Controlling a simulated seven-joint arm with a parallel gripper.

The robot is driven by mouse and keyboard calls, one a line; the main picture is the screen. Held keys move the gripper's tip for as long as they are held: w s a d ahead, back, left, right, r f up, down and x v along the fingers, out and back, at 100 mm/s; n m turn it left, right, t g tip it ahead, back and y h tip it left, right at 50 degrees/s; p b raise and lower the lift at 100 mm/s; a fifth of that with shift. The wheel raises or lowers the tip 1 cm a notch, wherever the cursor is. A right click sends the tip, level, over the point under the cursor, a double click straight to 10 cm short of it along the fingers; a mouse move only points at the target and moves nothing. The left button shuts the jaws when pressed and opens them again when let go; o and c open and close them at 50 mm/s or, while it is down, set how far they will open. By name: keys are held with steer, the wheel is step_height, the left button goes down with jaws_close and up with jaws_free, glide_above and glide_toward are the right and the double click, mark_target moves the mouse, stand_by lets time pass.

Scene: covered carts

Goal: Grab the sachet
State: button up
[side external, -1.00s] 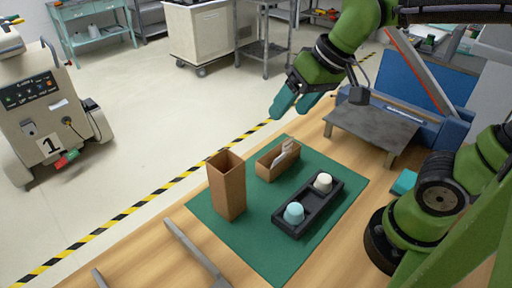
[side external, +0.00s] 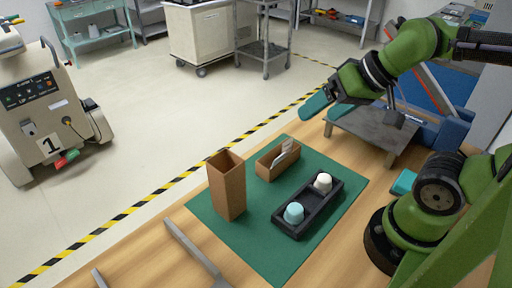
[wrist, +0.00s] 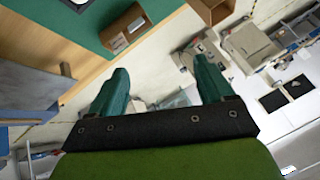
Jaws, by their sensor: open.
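The sachet (side external: 285,149), a small pale packet, stands in a low open brown box (side external: 268,170) on the green mat (side external: 255,245). In the wrist view the sachet (wrist: 137,23) shows as a white sliver in the low box (wrist: 117,43) near the top. My gripper (side external: 317,104), with teal fingers, is up in the air to the right of and beyond the low box, well apart from it. In the wrist view my gripper (wrist: 162,70) has its fingers spread with nothing between them. The sachet's lower part is hidden by the box walls.
A tall brown box (side external: 227,190) stands left of the low box. A grey raised stand (side external: 375,130) is below my arm. A striped floor line runs past the table.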

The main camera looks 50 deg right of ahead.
steer(key=shift+f, duration=0.1)
steer(key=n+g+h, duration=0.2)
steer(key=n+g, duration=0.2)
steer(key=g, duration=0.2)
glide_toward(288, 140)
steer(key=f, duration=0.6)
steer(key=w+f, duration=0.1)
steer(key=f, duration=0.2)
steer(key=shift+f, duration=0.1)
